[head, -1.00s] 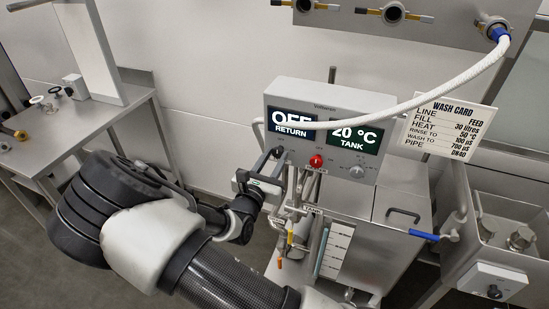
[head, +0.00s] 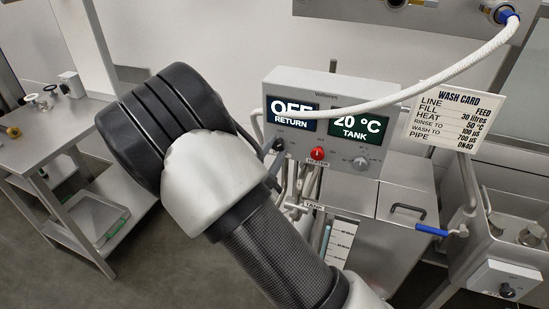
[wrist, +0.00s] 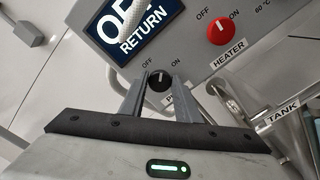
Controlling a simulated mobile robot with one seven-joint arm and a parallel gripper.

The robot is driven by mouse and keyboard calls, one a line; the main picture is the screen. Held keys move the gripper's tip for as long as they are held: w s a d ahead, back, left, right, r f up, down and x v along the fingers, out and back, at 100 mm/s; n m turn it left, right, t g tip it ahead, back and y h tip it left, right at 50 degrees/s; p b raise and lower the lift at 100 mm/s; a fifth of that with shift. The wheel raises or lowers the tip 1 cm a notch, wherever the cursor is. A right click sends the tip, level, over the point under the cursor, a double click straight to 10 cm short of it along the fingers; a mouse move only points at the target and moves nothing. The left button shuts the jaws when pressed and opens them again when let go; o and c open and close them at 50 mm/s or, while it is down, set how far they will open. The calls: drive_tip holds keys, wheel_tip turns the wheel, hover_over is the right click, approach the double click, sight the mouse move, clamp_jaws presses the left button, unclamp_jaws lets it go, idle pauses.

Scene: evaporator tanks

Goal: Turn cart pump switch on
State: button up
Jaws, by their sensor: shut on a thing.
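The black pump switch knob (wrist: 159,80) sits on the grey control box (head: 325,85), between OFF on its left and ON on its right. Its label is mostly covered by my gripper; only a "P" shows. My gripper (wrist: 159,86) has one finger on each side of the knob and is shut on it in the wrist view. The knob's pointer is too small to read surely. In the head view the knob (head: 278,145) shows beside my arm, which hides most of my gripper. The return display (head: 293,115) reads OFF.
The red heater knob (wrist: 221,31) is just right of the pump knob. The tank display (head: 355,128) reads 20 °C. A white hose (head: 440,85) arches across the box's front. Pipes and a TANK label (wrist: 282,115) lie below right. A wash card (head: 455,118) stands at right.

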drive_tip(key=m+b, duration=0.2)
drive_tip(key=b, duration=0.2)
drive_tip(key=m+b, duration=0.3)
drive_tip(key=b, duration=0.1)
drive_tip(key=shift+d+f, duration=0.1)
drive_tip(key=shift+f, duration=0.3)
drive_tip(key=m+b, duration=0.2)
drive_tip(key=b, duration=0.1)
drive_tip(key=shift+r, duration=0.1)
drive_tip(key=shift+r+m+b, duration=0.1)
drive_tip(key=shift+m+b, duration=0.4)
drive_tip(key=shift+b, duration=0.15)
drive_tip(key=shift+r, duration=0.1)
drive_tip(key=o, duration=1)
drive_tip(key=p+v, duration=0.1)
drive_tip(key=v, duration=1.6)
drive_tip(key=shift+s, duration=0.25)
